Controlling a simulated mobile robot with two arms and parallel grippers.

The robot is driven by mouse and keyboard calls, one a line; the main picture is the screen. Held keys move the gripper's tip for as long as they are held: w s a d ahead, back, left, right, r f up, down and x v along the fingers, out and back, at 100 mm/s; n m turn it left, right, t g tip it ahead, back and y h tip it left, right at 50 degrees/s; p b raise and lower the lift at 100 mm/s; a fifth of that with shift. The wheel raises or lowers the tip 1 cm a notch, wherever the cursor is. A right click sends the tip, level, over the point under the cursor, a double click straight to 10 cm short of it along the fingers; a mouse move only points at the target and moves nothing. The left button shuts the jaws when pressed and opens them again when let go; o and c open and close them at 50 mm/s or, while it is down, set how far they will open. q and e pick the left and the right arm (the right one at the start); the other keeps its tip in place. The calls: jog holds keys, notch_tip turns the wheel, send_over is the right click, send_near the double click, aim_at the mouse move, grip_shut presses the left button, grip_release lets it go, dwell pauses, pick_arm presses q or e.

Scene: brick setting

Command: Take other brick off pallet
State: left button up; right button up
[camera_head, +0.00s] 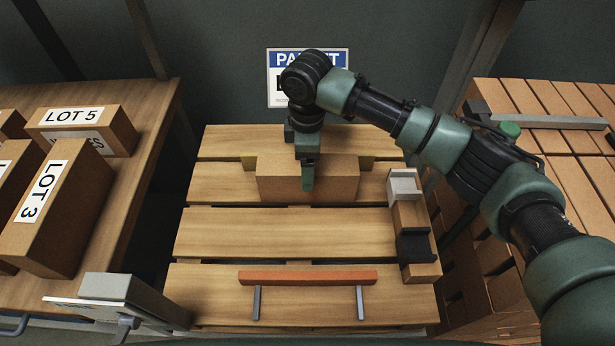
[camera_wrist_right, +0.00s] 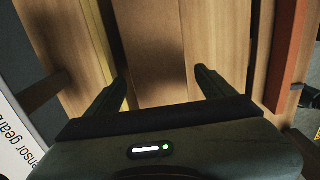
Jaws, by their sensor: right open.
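A brown brick (camera_head: 335,184) lies lengthwise across the rear part of the slatted wooden pallet (camera_head: 240,235). My right gripper (camera_head: 307,172) points down over the brick, with one finger in front of its near face. The other finger is hidden in the head view. In the right wrist view the gripper (camera_wrist_right: 160,90) is open, its two fingers apart on either side of the brick's brown surface (camera_wrist_right: 152,40). I cannot tell whether the fingers touch it. My left gripper is not in view.
An orange bar (camera_head: 307,278) on two metal legs runs along the pallet's front. A holder with grey and black parts (camera_head: 410,225) stands at its right edge. Labelled boxes (camera_head: 50,205) sit on the left table; rows of bricks (camera_head: 575,160) fill the right. The pallet's middle is clear.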

jog(key=shift+f, duration=0.6)
grip_shut()
jog(key=shift+w+r, duration=0.1)
jog(key=shift+r, duration=0.05)
